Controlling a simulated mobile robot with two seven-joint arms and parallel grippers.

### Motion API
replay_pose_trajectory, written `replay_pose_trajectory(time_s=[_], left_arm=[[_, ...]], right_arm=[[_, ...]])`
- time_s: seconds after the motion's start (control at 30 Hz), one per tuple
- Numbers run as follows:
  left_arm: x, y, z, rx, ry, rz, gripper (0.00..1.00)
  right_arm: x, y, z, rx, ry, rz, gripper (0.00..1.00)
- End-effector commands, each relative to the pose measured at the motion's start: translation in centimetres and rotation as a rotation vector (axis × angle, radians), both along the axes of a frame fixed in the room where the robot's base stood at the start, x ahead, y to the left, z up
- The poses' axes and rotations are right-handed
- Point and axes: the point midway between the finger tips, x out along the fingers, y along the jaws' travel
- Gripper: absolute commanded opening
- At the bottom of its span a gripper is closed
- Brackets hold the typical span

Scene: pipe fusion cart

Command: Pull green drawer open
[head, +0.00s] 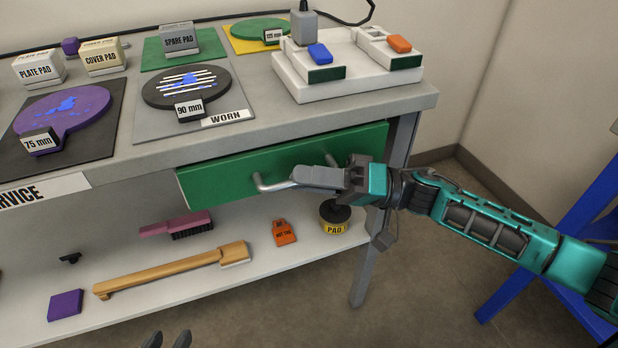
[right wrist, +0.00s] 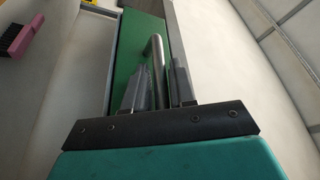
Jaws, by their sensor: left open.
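The green drawer (head: 232,170) sits under the front edge of the cart's worktop and looks shut or nearly so. Its grey bar handle (head: 272,186) runs along the front. My right gripper (head: 318,178) comes in from the right and is at the handle. In the right wrist view the handle bar (right wrist: 153,47) stands between the two close-set fingers of my right gripper (right wrist: 160,85), which look shut on it.
The worktop (head: 250,92) holds pads, discs and a white tray (head: 345,88). A blue stand (head: 560,250) is at right. The floor before the drawer is clear.

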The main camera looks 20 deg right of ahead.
Motion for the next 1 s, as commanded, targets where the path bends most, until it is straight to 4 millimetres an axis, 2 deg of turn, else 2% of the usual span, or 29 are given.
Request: replay_pose_trajectory(time_s=[0.27,0.57,1.0], left_arm=[[0.2,-0.11,0.24,-0.003,-0.006,0.0,0.43],[0.26,-0.16,0.33,-0.006,-0.011,0.003,0.43],[0.3,-0.13,0.42,-0.005,-0.012,0.003,0.43]], right_arm=[[0.06,0.2,0.07,0.0,-0.001,0.0,0.25],[0.06,0.16,0.04,0.0,-0.001,0.0,0.0],[0.03,0.13,0.04,-0.001,-0.001,-0.001,0.0]])
